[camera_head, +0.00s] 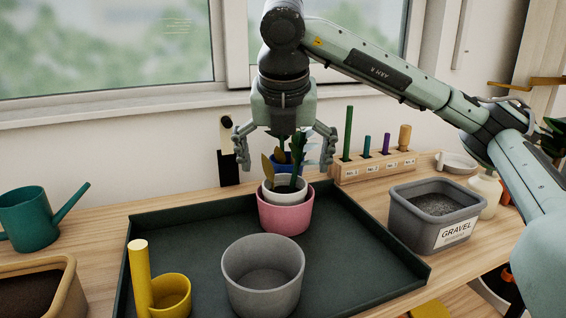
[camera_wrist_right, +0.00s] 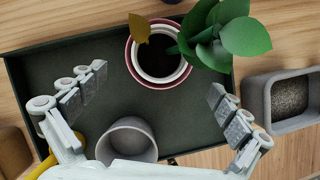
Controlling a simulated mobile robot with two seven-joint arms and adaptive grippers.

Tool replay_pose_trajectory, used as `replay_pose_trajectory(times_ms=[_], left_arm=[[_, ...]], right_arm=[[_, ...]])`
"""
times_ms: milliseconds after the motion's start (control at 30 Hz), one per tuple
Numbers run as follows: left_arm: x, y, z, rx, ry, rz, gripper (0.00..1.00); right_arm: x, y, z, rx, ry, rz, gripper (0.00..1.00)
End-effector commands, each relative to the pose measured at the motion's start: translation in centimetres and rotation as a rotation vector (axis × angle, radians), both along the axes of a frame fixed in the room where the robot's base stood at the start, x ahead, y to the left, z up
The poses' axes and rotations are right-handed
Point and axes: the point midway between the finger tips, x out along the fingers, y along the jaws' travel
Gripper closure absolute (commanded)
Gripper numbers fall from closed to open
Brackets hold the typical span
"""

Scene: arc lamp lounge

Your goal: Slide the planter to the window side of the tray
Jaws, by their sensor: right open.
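A pink pot (camera_head: 285,216) stands on the dark green tray (camera_head: 190,225), near its back edge by the window. A white pot (camera_head: 286,194) sits inside it and holds a leafy plant (camera_head: 296,165); all three also show in the right wrist view, where the white pot (camera_wrist_right: 141,65) is ringed by the pink rim. Which pot is the planter is not certain. My right gripper (camera_head: 285,160) is open above them, fingers apart on either side of the plant. In the wrist view its fingers (camera_wrist_right: 157,100) show nothing between them held. My left gripper is out of view.
A grey pot (camera_head: 263,282) and a yellow cup with a tall post (camera_head: 171,295) stand at the tray's front. A gravel bin (camera_head: 434,225) and a labelled tool rack (camera_head: 375,168) are to the right. A teal watering can (camera_head: 30,220) is left. The tray's left and right sides are bare.

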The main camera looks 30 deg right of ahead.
Motion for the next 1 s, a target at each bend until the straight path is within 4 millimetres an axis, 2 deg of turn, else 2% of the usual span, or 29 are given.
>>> replay_pose_trajectory(times_ms=[233, 500, 667, 933, 1000], left_arm=[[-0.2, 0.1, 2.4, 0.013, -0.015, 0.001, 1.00], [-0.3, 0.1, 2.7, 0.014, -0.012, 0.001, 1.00], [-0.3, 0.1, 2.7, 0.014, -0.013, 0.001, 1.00], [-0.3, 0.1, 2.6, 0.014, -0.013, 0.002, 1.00], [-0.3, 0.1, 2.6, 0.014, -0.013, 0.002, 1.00]], right_arm=[[0.9, -0.7, -3.1, 0.001, 0.005, -0.001, 0.00], [2.2, -1.6, -6.2, 0.002, 0.004, 0.000, 0.00], [2.4, -1.8, -7.0, 0.001, 0.003, 0.002, 0.00], [2.5, -1.8, -7.0, 0.002, 0.002, 0.002, 0.00], [2.5, -1.8, -7.0, 0.002, 0.002, 0.002, 0.07]])
